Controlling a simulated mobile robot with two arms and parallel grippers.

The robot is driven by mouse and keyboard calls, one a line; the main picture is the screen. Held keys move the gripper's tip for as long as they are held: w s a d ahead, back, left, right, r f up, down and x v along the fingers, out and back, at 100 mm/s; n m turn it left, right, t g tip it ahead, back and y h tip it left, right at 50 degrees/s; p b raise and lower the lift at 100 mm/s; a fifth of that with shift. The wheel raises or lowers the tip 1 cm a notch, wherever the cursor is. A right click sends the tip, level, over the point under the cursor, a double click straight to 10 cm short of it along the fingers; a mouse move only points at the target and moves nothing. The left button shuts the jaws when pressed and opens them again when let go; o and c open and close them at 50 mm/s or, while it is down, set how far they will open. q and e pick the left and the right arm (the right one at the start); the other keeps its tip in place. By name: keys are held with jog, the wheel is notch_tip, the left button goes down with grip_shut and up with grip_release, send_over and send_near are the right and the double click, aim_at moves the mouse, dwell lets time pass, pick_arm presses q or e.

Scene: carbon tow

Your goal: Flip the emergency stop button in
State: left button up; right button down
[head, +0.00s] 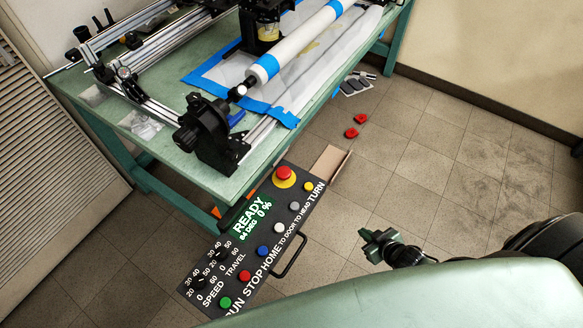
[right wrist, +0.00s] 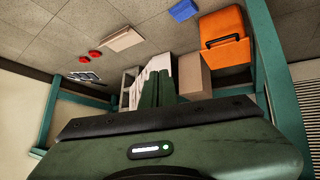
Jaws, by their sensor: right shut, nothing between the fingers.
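The emergency stop button (head: 285,174) is a red mushroom head on a yellow ring at the upper end of the dark control panel (head: 272,208). It stands up from the panel face, and nothing touches it. My right gripper (head: 368,242) is to the right of the panel, apart from the button, with the floor behind it. In the right wrist view its green fingers (right wrist: 158,88) are together with nothing between them. The button and panel do not show in the right wrist view. My left gripper is not in view.
The panel has a handle (head: 290,257), a green READY display (head: 250,217), knobs and coloured buttons. A green table (head: 150,150) with a winding machine stands behind it. An orange case (right wrist: 225,40) and boxes are under the table.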

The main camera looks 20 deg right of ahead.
jog(key=w+a+r+n+t+y, duration=0.1)
jog(key=w+r, duration=0.2)
jog(key=r, duration=0.2)
jog(key=w+a+r+t+y, duration=0.1)
jog(key=w+r, duration=0.2)
jog(key=r, duration=0.2)
jog(key=a+r+n+y, duration=0.1)
jog(key=a+r+y, duration=0.1)
jog(key=a+r, duration=0.2)
jog(key=a+r+n+y, duration=0.1)
jog(key=a+r, duration=0.3)
jog(key=r, duration=0.6)
jog(key=w+a+r+n+t+y+p, duration=0.1)
jog(key=a+r+y, duration=0.2)
jog(key=r, duration=0.4)
jog(key=shift+a+r+y, duration=0.35)
jog(key=shift+a+y, duration=0.05)
jog(key=shift+a, duration=0.15)
jog(key=shift+w, duration=0.2)
send_over(284, 174)
jog(key=s+d, duration=0.1)
jog(key=d, duration=0.1)
notch_tip(284, 174, down, 2)
jog(key=shift+s+p, duration=0.15)
jog(key=shift+p, duration=0.25)
jog(key=f, duration=0.3)
jog(key=shift+a+f, duration=0.2)
jog(key=shift+f, duration=0.5)
